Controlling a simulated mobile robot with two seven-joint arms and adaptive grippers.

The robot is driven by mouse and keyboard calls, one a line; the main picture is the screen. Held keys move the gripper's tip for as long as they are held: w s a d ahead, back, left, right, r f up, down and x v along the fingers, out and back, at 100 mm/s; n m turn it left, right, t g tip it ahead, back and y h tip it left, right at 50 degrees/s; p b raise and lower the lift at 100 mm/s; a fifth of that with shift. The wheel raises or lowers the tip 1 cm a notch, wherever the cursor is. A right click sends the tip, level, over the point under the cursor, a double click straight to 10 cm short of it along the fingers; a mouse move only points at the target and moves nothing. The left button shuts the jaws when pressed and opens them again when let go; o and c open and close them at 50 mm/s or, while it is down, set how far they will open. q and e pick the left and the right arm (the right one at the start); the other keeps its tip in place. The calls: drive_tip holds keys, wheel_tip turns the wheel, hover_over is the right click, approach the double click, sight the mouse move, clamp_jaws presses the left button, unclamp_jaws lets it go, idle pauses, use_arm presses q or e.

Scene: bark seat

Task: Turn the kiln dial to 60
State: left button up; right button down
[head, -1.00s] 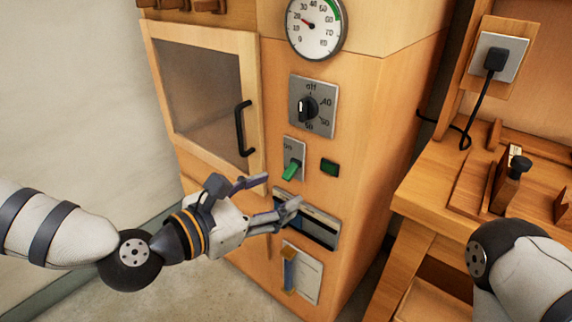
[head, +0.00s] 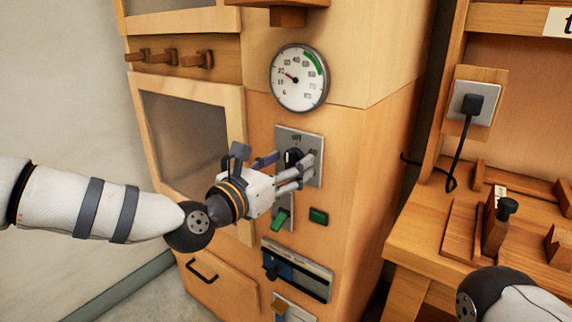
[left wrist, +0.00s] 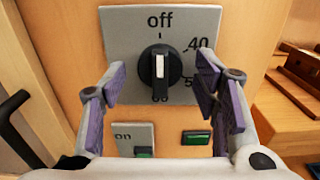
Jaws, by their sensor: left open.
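The kiln dial is a black knob (left wrist: 160,72) with a white pointer line on a grey plate (left wrist: 120,20). In the left wrist view the plate reads "off" at the top, 40 and a partly covered 50 at the right, and a mostly hidden mark at the bottom. The white line lies upright on the knob. My left gripper (left wrist: 168,95) is open, its purple-padded fingers on either side of the knob in that view, with gaps to it. In the head view the left gripper (head: 288,172) covers part of the dial plate (head: 284,134). My right gripper is out of view.
Below the dial are a green switch (head: 280,219) and a green button (head: 318,216). A round gauge (head: 298,78) is above. A slotted panel (head: 297,272) is lower down. A wooden bench (head: 430,240) stands at the right.

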use_arm(q)
drive_tip(key=c, duration=1.2)
drive_tip(key=shift+o, duration=0.2)
